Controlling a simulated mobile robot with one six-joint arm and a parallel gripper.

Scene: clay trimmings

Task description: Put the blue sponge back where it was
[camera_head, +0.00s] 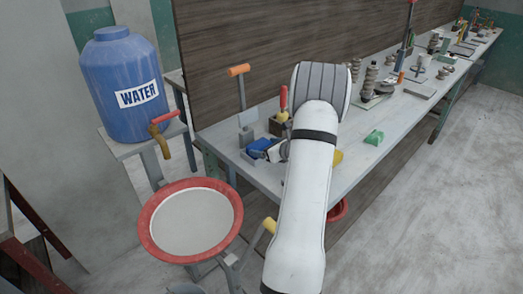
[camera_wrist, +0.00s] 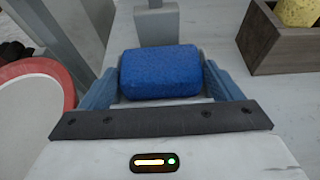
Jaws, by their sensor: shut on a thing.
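The blue sponge (camera_wrist: 160,72) is a rounded block between my gripper's two fingers in the wrist view. My gripper (camera_wrist: 161,82) is shut on it, one finger at each short side. My gripper (camera_head: 270,152) is partly hidden behind my arm there. I cannot tell whether the sponge touches the tray; its underside is hidden.
A wooden box (camera_wrist: 270,62) with a yellow sponge (camera_wrist: 297,10) stands to the right. An upright orange-handled tool (camera_head: 240,85) stands behind. A red-rimmed basin (camera_head: 150,240) and blue water barrel (camera_head: 120,75) are left.

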